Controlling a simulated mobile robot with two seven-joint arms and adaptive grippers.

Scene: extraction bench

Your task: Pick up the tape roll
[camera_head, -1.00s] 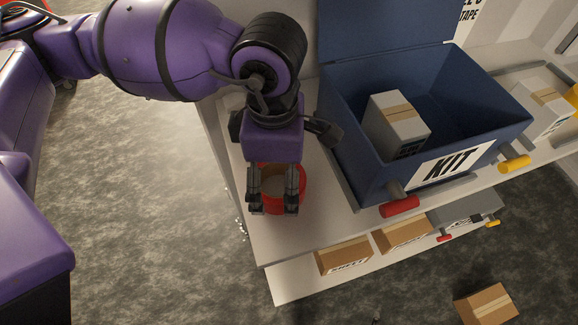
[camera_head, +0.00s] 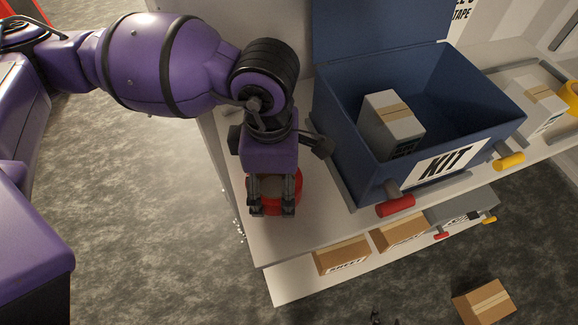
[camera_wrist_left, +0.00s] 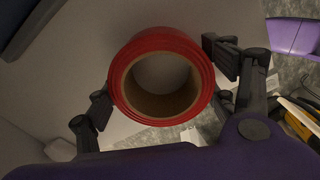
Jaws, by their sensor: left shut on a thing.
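The tape roll (camera_head: 299,192) is a red ring with a brown cardboard core, at the near left end of the white bench top. My left gripper (camera_head: 272,212) points down over it and is shut on it. In the left wrist view the roll (camera_wrist_left: 123,106) shows its open hole to the camera, with one dark finger at each side of its outer wall. The fingers hide part of the roll in the head view. I cannot tell whether it touches the bench. My right gripper cannot be made out.
A blue KIT box (camera_head: 352,165), lid up, stands right of my left gripper with a grey carton (camera_head: 391,125) inside. Red (camera_head: 396,205) and yellow (camera_head: 510,161) handles stick out in front. Cartons (camera_head: 342,257) sit on the lower shelf. Another carton (camera_head: 484,302) lies on the floor.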

